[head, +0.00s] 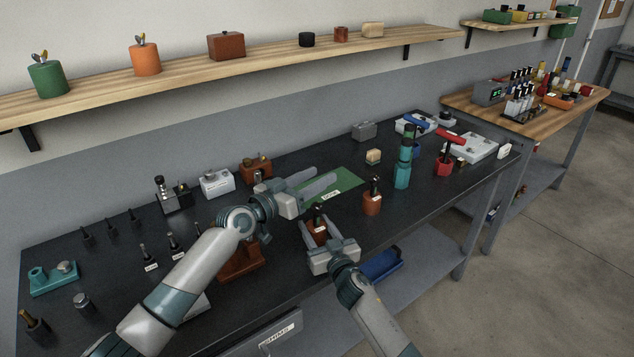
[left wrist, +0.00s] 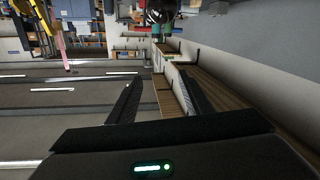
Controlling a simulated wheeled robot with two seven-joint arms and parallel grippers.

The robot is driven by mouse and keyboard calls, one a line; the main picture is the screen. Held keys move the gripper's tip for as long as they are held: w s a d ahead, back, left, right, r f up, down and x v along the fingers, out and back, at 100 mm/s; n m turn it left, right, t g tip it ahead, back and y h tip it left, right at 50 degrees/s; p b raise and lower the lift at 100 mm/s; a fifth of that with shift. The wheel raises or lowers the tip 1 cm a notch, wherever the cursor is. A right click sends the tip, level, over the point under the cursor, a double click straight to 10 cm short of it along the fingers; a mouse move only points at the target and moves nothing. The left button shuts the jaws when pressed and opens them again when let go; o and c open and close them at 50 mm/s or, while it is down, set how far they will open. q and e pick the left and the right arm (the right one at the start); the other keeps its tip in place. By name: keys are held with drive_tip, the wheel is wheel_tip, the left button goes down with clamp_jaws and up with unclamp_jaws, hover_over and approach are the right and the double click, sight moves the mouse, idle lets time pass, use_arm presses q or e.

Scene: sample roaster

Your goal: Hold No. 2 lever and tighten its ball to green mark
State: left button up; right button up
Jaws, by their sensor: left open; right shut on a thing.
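An orange-brown lever piece (head: 319,230) with a dark upright handle stands at the front middle of the dark bench. My right gripper (head: 320,227) has its fingers on either side of it and is shut on it. A similar orange-brown lever piece (head: 372,203) stands to the right. Their labels are too small to read, so I cannot tell which is No. 2. My left gripper (head: 322,184) is open and empty above a green mat (head: 345,184); its parted fingers also show in the left wrist view (left wrist: 158,95). I cannot make out a ball or green mark.
A teal upright piece (head: 403,172) and a red lever piece (head: 443,163) stand to the right. Small levers (head: 173,242) and a teal fixture (head: 52,278) stand at the left. A blue bin (head: 381,265) is near the front edge. A wooden shelf (head: 270,52) runs along the wall.

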sight(315, 208)
use_arm(q)
drive_tip(key=shift+s+f+m, duration=0.2)
drive_tip(key=shift+f+m, duration=0.2)
drive_tip(key=s+f+m, duration=0.1)
drive_tip(key=f+m, duration=0.1)
drive_tip(key=m, duration=0.1)
drive_tip(key=s+f+m+y, duration=0.1)
drive_tip(key=f+m, duration=0.1)
drive_tip(key=m, duration=0.1)
drive_tip(key=s+f+m+y, duration=0.1)
drive_tip(key=f+m, duration=0.1)
drive_tip(key=m, duration=0.1)
drive_tip(key=shift+s+a, duration=0.1)
drive_tip(key=s+a+f+m+t+y, duration=0.1)
drive_tip(key=m, duration=0.6)
drive_tip(key=s+a+f+m+t+y, duration=0.1)
drive_tip(key=m, duration=0.6)
drive_tip(key=s+a+m+t+y, duration=0.1)
drive_tip(key=m, duration=0.7)
drive_tip(key=shift+s+f+t+y, duration=0.4)
drive_tip(key=shift+d, duration=0.1)
drive_tip(key=x, duration=1.2)
